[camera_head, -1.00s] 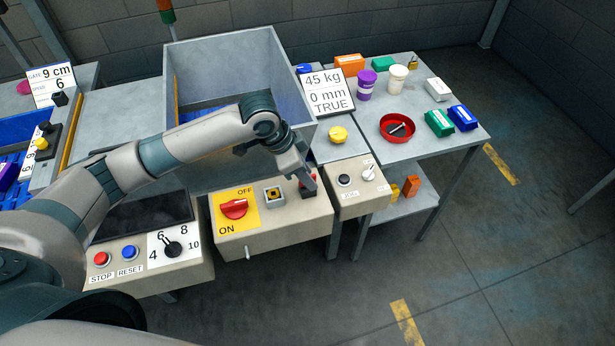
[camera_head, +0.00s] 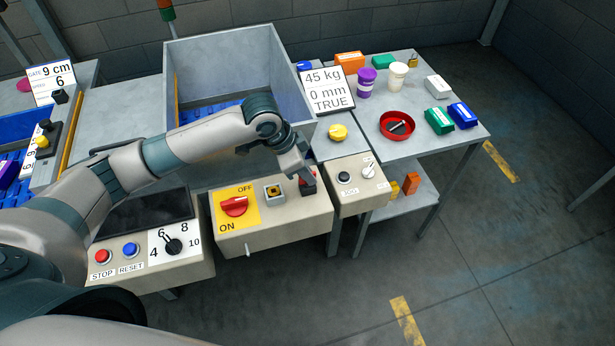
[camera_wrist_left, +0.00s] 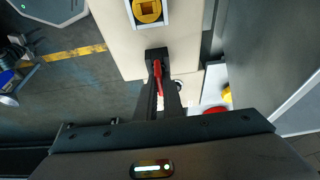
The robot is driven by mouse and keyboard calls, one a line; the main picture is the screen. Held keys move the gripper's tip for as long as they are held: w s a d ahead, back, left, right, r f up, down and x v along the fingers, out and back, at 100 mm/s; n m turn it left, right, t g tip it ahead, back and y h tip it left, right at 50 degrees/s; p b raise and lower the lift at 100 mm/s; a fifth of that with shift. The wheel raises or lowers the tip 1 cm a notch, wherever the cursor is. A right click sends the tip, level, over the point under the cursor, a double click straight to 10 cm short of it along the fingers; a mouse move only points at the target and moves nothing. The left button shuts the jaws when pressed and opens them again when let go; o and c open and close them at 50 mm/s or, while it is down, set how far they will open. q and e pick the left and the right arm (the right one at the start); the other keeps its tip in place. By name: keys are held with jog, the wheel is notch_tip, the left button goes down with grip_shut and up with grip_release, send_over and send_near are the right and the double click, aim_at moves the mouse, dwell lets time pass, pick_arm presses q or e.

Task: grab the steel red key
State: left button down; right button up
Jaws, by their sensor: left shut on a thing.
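The red key (camera_wrist_left: 158,76) shows in the left wrist view as a narrow red piece between the fingers of my left gripper (camera_wrist_left: 159,90). The gripper is shut on it, at a dark block on the beige control box. In the head view my left gripper (camera_head: 308,186) is at the right end of that box, where a little red (camera_head: 304,181) shows beside the fingers. The fingers hide most of the key, and any steel part of it cannot be seen. My right gripper is not in view.
The control box carries a red rotary switch (camera_head: 235,207) on a yellow plate and a square yellow-and-black fitting (camera_head: 274,193). A smaller box with a black knob (camera_head: 344,177) stands close on the right. A grey bin (camera_head: 230,65) rises behind.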

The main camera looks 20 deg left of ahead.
aim_at(313, 172)
pick_arm(q)
jog(key=shift+r+b, duration=0.4)
jog(key=shift+r, duration=0.2)
notch_tip(313, 172, up, 2)
jog(key=shift+w+r+b, duration=0.1)
jog(key=shift+r+b, duration=0.1)
jog(key=shift+b, duration=0.4)
jog(key=s+d+r+b, duration=0.2)
jog(key=s+r, duration=0.5)
jog(key=s, duration=0.4)
jog(key=shift+s+d+r+b, duration=0.2)
jog(key=shift+d+b, duration=0.2)
jog(key=shift+d, duration=0.4)
